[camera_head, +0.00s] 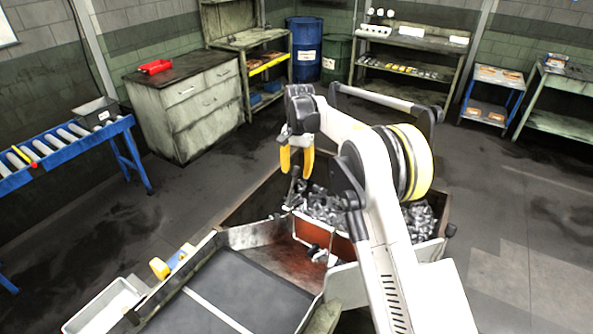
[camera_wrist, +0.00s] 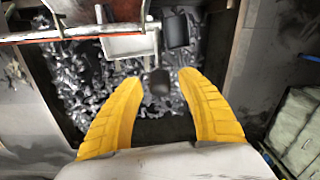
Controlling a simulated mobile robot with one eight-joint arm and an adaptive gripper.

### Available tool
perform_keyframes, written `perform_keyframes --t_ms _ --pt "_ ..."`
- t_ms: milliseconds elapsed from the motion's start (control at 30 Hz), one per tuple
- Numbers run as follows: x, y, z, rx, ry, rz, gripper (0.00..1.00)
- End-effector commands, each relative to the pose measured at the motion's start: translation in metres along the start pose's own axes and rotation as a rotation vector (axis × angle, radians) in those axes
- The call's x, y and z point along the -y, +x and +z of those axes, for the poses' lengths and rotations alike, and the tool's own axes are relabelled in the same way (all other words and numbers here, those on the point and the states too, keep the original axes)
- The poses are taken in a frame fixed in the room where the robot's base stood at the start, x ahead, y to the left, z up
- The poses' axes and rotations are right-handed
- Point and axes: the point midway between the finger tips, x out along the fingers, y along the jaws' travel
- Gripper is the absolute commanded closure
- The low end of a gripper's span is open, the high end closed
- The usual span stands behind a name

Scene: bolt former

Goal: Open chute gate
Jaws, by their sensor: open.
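A dark knob (camera_wrist: 160,82) on a thin lever shows between and just beyond the fingertips; I cannot tell any contact. Which part is the gate itself is unclear.
The bin (camera_head: 255,198) holds many loose metal parts (camera_head: 325,205). A dark conveyor belt (camera_head: 240,295) leads to the chute. A pale tray (camera_head: 105,305) stands at lower left. A blue roller conveyor (camera_head: 70,150) and cabinet (camera_head: 190,105) stand farther left. Floor at right is clear.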

Motion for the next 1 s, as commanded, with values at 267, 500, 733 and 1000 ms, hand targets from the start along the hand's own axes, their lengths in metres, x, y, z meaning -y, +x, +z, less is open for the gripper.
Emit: perform_keyframes --t_ms 267,500,733,1000 --pt "0.000 0.000 0.000 0.000 0.000 0.000 0.96" --pt "0.000 0.000 0.000 0.000 0.000 0.000 1.00" --pt "0.001 -0.002 0.003 -0.022 -0.001 0.003 1.00" --pt "0.004 -0.008 0.021 -0.151 -0.009 0.025 1.00"
